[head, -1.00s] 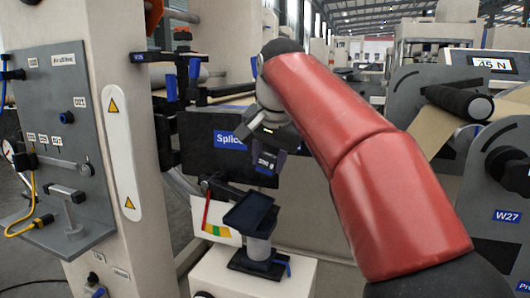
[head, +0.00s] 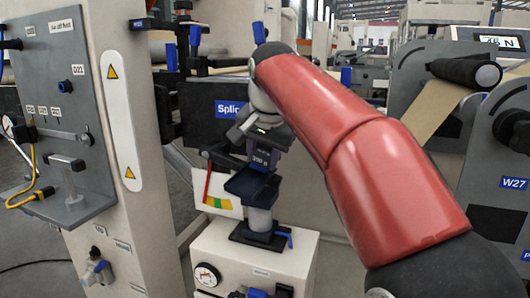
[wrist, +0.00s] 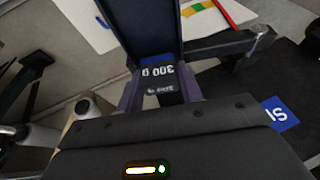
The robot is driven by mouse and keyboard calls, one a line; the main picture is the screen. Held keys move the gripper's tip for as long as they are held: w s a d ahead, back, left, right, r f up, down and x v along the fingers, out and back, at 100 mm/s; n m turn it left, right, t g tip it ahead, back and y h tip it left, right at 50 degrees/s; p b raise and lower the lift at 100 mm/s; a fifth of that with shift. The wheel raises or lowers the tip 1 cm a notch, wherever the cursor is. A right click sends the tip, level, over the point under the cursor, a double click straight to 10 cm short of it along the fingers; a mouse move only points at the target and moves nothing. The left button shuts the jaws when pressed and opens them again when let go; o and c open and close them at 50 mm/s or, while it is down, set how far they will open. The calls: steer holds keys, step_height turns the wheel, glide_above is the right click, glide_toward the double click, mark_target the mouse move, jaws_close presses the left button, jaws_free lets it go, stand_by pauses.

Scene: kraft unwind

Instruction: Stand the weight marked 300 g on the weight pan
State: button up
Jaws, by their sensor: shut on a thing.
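The dark weight marked 300 g (wrist: 158,78) is held between the two fingers of my gripper (wrist: 158,90), its label readable in the wrist view. In the head view my gripper (head: 262,156) hangs over the weight pan (head: 250,186), a dark blue tray on a grey post. The pan also shows in the wrist view (wrist: 150,30), just beyond the weight. The weight is close above the pan or touching it; I cannot tell which. Its underside is hidden.
A card with coloured bands and a red pointer (head: 217,196) stands left of the pan. The post rises from a cream cabinet (head: 250,258) with a round gauge (head: 206,275). A black box labelled Splice (head: 205,120) is behind. A grey panel (head: 60,110) stands at left.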

steer(key=shift+f, duration=0.25)
steer(key=o, duration=1.3)
steer(key=a+p+v, duration=0.1)
steer(key=p+v, duration=0.1)
steer(key=v, duration=0.5)
steer(key=s+d+f+n, duration=0.1)
steer(key=s+d+f, duration=0.2)
steer(key=s+d, duration=0.35)
steer(key=s+d+f+n, duration=0.1)
steer(key=s+d+f, duration=0.2)
steer(key=s+f, duration=0.2)
steer(key=s+d+f+n, duration=0.1)
steer(key=s+d+f, duration=0.2)
steer(key=s+f, duration=0.3)
steer(key=s+d+f+n+h, duration=0.1)
steer(key=s+d+f, duration=0.3)
steer(key=f, duration=0.8)
steer(key=shift+s+f+n, duration=0.1)
steer(key=shift+s+n, duration=0.2)
steer(key=shift+s, duration=0.85)
